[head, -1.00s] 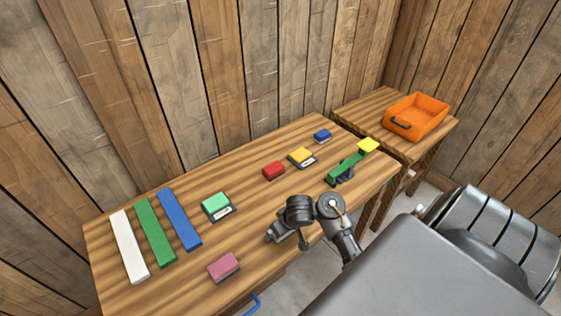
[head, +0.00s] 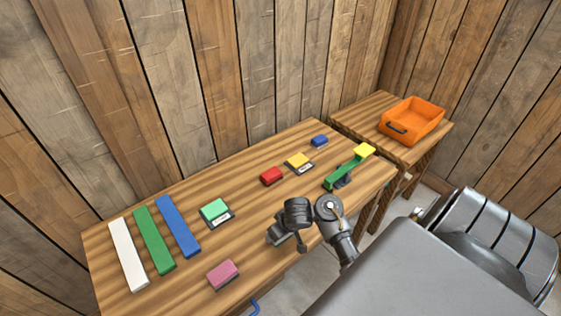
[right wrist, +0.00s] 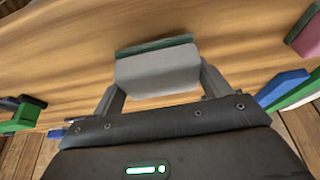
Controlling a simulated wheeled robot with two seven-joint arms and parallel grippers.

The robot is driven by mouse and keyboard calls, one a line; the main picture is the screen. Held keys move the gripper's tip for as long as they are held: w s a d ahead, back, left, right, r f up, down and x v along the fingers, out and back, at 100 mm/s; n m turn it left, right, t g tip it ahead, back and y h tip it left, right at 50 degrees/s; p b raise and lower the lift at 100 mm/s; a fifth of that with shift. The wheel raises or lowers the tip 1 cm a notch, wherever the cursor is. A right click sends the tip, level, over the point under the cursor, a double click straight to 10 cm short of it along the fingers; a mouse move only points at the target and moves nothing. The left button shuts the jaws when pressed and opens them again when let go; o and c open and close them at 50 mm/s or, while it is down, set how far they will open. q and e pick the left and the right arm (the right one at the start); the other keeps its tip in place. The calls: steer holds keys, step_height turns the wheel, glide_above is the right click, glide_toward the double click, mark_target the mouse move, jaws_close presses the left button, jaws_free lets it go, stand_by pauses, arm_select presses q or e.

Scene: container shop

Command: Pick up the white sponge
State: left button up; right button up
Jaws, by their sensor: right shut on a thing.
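The white sponge (right wrist: 158,70) shows in the right wrist view as a pale block with a dark green layer along its far edge. It sits between the two fingers of my right gripper (right wrist: 155,82), which is shut on it. I cannot tell whether it still touches the wooden table. In the head view my right gripper (head: 277,235) is at the table's front edge, right of the pink sponge, and my arm hides the white sponge there. My left gripper is not in view.
On the table (head: 160,285) are white (head: 127,254), green (head: 154,240) and blue (head: 178,226) bars, a pink sponge (head: 223,274), and mint (head: 214,209), red (head: 271,175), yellow (head: 298,159) and blue (head: 319,140) blocks. A green-and-yellow tool (head: 345,172) lies right. An orange bin (head: 415,112) stands on a side table.

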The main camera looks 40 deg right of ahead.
step_height(320, 180, up, 6)
steer(key=p, duration=0.4)
steer(key=shift+p, duration=0.3)
steer(key=shift+w+r, duration=0.1)
steer(key=shift+r, duration=0.25)
steer(key=shift+w+r+p, duration=0.1)
steer(key=shift+r+p, duration=0.2)
steer(key=shift+r, duration=0.4)
steer(key=shift+s, duration=0.25)
